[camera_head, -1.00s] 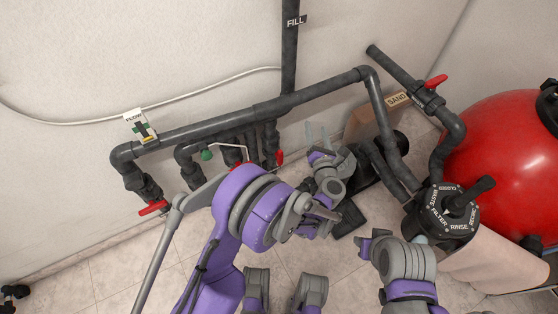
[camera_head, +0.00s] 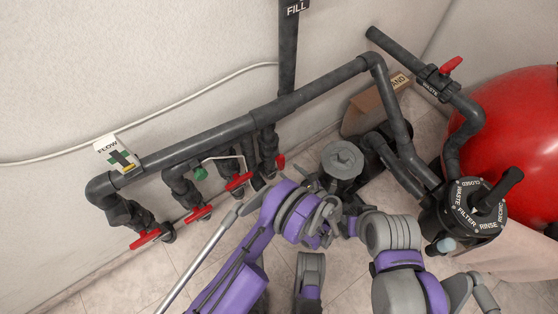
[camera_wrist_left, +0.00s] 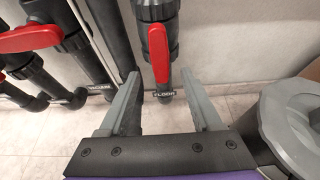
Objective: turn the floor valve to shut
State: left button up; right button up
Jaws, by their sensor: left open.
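The floor valve (camera_wrist_left: 158,45) has a FLOOR label on its grey pipe and a red handle lying along the pipe in the left wrist view. In the head view it looks to be the rightmost of the row, its red handle (camera_head: 281,161) seen nearly end-on. My left gripper (camera_wrist_left: 160,78) is open, its two grey fingers on either side of the valve's lower end and handle tip, with clear gaps. No contact shows. In the head view its fingers are mostly hidden by my purple wrist. My right arm shows at lower right; its gripper cannot be made out.
A neighbouring valve has a crosswise red handle (camera_wrist_left: 30,38) left of my fingers. A grey round-lidded pump (camera_head: 343,160) stands close on the right. A multiport valve (camera_head: 465,212), red tank (camera_head: 520,130) and cardboard box (camera_head: 370,108) are farther right.

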aim_at(282, 165)
pick_arm(q)
jog(key=b+x, duration=0.1)
jog(key=x, duration=0.7)
jog(key=shift+c, duration=0.2)
grip_shut()
